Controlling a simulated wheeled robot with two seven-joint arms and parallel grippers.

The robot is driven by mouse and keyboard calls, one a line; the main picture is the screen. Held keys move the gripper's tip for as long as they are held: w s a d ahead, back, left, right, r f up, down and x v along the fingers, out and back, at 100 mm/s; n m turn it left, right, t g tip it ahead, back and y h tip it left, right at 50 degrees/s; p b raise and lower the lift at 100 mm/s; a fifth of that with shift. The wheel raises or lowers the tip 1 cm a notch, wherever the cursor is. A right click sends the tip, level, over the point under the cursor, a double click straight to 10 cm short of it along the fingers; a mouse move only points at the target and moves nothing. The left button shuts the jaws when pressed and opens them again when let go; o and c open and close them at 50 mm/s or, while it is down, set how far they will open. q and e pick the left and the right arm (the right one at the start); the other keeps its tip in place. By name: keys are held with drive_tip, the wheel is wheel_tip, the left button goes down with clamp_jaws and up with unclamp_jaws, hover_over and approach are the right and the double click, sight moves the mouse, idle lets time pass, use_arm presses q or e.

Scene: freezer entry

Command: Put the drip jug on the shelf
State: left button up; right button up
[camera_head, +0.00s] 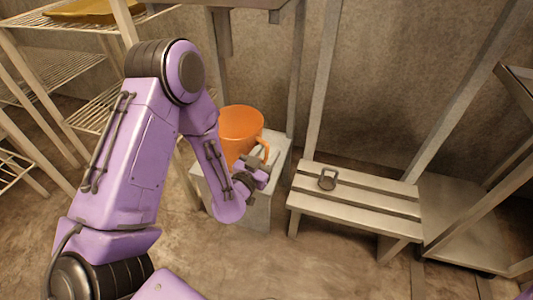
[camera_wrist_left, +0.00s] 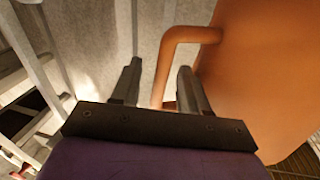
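The orange drip jug (camera_head: 240,122) stands upright on a pale block-like stand (camera_head: 277,150), with its handle on the right side. My left gripper (camera_head: 264,168) is at the handle. In the left wrist view the two fingers of my left gripper (camera_wrist_left: 159,75) are apart, and the jug's handle (camera_wrist_left: 172,50) shows between them, with the jug body (camera_wrist_left: 265,80) to the right. I cannot tell whether the fingers touch the handle. Wire shelving (camera_head: 38,84) stands at the left, partly hidden by my left arm. My right gripper is out of view.
A slatted bench (camera_head: 355,208) with a small dark metal object (camera_head: 327,179) on it stands right of the stand. A yellow item (camera_head: 85,9) lies on the upper wire shelf. A low metal platform with a frame (camera_head: 455,215) is at the far right. Front floor is clear.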

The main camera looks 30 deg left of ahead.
use_arm(q)
drive_tip(key=shift+r, duration=0.1)
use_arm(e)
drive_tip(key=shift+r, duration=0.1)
use_arm(q)
drive_tip(key=shift+s, duration=0.35)
drive_tip(key=s+p, duration=0.3)
drive_tip(key=s, duration=0.8)
drive_tip(key=shift+s+d, duration=0.2)
drive_tip(key=shift+d, duration=0.05)
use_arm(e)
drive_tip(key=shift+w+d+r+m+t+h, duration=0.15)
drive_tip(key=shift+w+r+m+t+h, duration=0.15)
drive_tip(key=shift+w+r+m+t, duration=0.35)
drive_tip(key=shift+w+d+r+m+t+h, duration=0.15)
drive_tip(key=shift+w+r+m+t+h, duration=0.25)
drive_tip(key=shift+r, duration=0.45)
